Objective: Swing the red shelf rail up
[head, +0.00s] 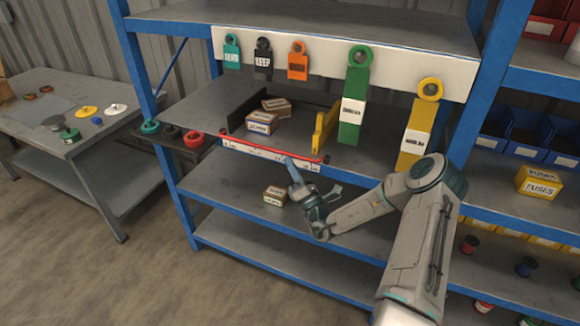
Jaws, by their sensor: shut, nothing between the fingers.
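The red shelf rail (262,150) is a long thin bar along the front edge of the middle shelf of the blue rack. My gripper (290,163) is shut and empty. Its tip is just below and in front of the rail's right part; I cannot tell whether it touches. My arm comes in from the lower right.
Small boxes (262,122) and a yellow divider (325,130) stand on the shelf behind the rail. Another box (275,196) lies on the shelf below. Green (353,95) and yellow (419,122) tags hang at the right. A side table (70,120) stands left.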

